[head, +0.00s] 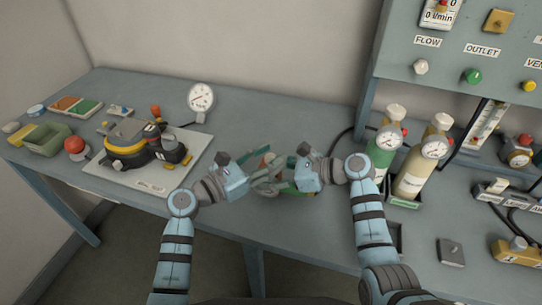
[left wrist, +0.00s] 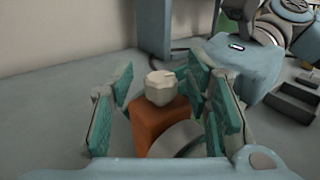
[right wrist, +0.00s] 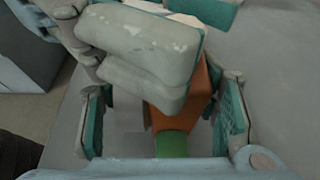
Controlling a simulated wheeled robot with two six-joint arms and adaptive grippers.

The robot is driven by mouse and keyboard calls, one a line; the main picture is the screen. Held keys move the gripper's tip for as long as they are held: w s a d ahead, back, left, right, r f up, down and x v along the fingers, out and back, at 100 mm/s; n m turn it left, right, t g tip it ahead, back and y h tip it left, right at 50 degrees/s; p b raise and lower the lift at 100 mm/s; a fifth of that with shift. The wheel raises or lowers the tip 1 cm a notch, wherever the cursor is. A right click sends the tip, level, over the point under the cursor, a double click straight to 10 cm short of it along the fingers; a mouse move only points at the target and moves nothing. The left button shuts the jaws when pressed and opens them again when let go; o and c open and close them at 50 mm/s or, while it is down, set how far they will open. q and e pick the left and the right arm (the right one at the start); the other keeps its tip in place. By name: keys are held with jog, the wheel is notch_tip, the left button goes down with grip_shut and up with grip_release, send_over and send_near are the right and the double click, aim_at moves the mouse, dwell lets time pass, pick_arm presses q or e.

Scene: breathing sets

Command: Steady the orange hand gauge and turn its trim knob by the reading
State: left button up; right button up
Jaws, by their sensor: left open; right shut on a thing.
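The orange hand gauge (left wrist: 160,127) sits between my two grippers and is mostly hidden by them in the head view. In the left wrist view its pale trim knob (left wrist: 162,87) stands on top, with part of a round grey dial case in front. My left gripper (head: 255,180) is open, with its teal pads on either side of the knob and body. My right gripper (head: 290,180) is shut on the gauge; in the right wrist view the orange body (right wrist: 186,92) and a green part (right wrist: 172,145) show between its fingers. The dial reading cannot be seen.
A pale board (head: 110,171) with a yellow-and-black device stands at left, near a green bin (head: 45,139) and a round gauge (head: 201,97). Green (head: 382,150) and beige (head: 415,172) cylinders with gauges stand right of my right gripper, below a labelled panel (head: 460,70). The table behind my grippers is fairly clear.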

pick_arm(q)
jog(key=shift+w+d, duration=0.2)
jog(key=shift+d, duration=0.1)
jog(key=shift+c, duration=0.6)
grip_shut()
jog(key=shift+m+g+h, duration=0.3)
jog(key=shift+f+m+g+h, duration=0.1)
jog(key=shift+m+g+h, duration=0.65)
jog(key=shift+m+g, duration=0.9)
jog(key=shift+m+g+h, duration=0.75)
jog(key=shift+m+g, duration=0.3)
jog(key=shift+g, duration=1.6)
